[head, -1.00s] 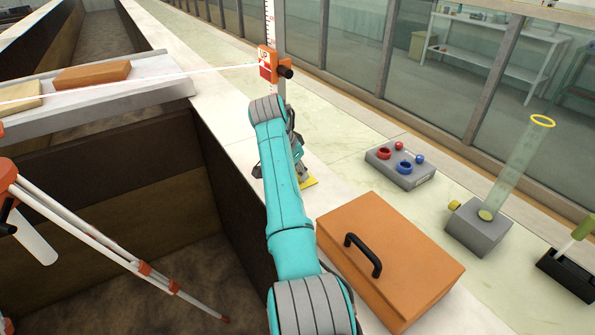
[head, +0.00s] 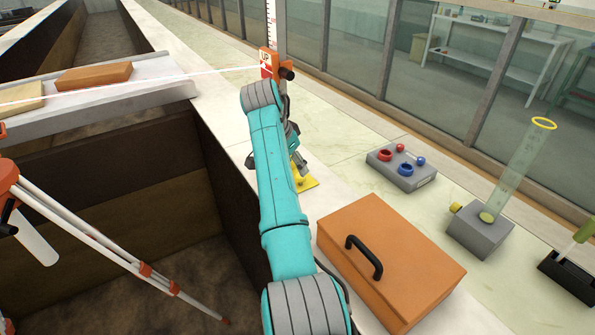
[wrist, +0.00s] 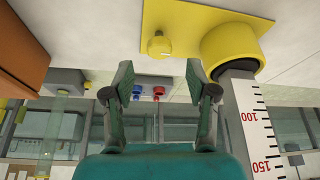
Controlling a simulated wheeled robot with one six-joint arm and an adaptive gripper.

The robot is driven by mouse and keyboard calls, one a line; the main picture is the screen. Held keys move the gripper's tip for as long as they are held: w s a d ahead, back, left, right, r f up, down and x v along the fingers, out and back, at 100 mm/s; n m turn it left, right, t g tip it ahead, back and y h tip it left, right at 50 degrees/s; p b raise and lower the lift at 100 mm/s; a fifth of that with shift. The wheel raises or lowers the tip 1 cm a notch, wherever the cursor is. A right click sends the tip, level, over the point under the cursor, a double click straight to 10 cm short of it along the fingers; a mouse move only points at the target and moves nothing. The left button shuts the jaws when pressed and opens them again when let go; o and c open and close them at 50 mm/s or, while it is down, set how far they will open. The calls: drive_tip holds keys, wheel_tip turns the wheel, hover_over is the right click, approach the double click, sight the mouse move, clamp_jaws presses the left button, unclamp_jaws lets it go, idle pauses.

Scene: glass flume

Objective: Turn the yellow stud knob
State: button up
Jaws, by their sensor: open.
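The yellow stud knob (wrist: 160,46) stands out from a yellow base plate (wrist: 185,14) in the wrist view, where the scene looks upside down. Beside it, a thick yellow collar (wrist: 230,48) surrounds the foot of a white graduated staff (wrist: 255,115). My gripper (wrist: 160,80) is open and empty, its two fingers spread to either side of the knob's line and apart from it. In the head view my gripper (head: 297,160) is partly hidden by my arm, close to the yellow plate (head: 307,184). The knob cannot be made out there.
An orange case (head: 405,255) with a black handle stands near my arm. A grey box (head: 402,168) with red and blue rings, and another (head: 480,230) with a clear tube, stand to the right. An orange clamp (head: 268,63) sits on the staff. A deep channel lies left.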

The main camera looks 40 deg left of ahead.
drive_tip(key=v, duration=0.7)
drive_tip(key=shift+r, duration=0.25)
drive_tip(key=shift+s, duration=0.1)
